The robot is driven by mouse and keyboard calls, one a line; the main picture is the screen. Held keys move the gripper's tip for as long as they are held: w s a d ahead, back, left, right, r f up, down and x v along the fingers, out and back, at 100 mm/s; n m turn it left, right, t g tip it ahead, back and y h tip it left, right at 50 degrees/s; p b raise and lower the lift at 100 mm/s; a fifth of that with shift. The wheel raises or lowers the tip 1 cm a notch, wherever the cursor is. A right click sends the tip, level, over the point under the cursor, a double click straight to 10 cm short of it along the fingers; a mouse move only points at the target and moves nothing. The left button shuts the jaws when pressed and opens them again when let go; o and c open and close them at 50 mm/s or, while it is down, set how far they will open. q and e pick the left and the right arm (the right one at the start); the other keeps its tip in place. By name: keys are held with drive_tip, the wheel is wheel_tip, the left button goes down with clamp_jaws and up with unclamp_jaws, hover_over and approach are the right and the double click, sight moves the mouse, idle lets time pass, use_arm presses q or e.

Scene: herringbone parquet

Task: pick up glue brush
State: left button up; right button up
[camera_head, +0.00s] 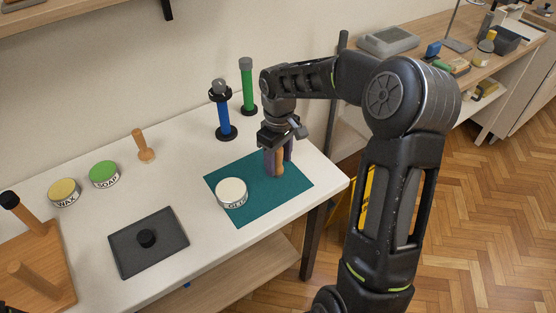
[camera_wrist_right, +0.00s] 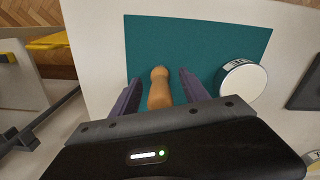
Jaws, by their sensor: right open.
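The glue brush (camera_head: 280,168) shows as a tan wooden handle standing on the teal mat (camera_head: 240,213). In the right wrist view its rounded handle (camera_wrist_right: 159,88) lies between two purple fingers, with a gap on both sides. My right gripper (camera_head: 278,160) is open around the handle and low over the mat. The brush's lower end is hidden. A white-lidded glue tin (camera_head: 231,192) stands on the mat to the left of the brush; it also shows in the right wrist view (camera_wrist_right: 242,82). My left gripper is not in view.
A blue-handled tool (camera_head: 223,117) and a green-handled tool (camera_head: 247,88) stand behind the mat. Soap (camera_head: 104,174) and wax (camera_head: 64,192) tins, a small wooden tool (camera_head: 143,148) and a dark tray (camera_head: 125,258) are left. The table's right edge is close to the mat.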

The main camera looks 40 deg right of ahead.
wheel_tip(320, 180, down, 2)
drive_tip(key=shift+c, duration=0.5)
clamp_jaws()
idle(0.6)
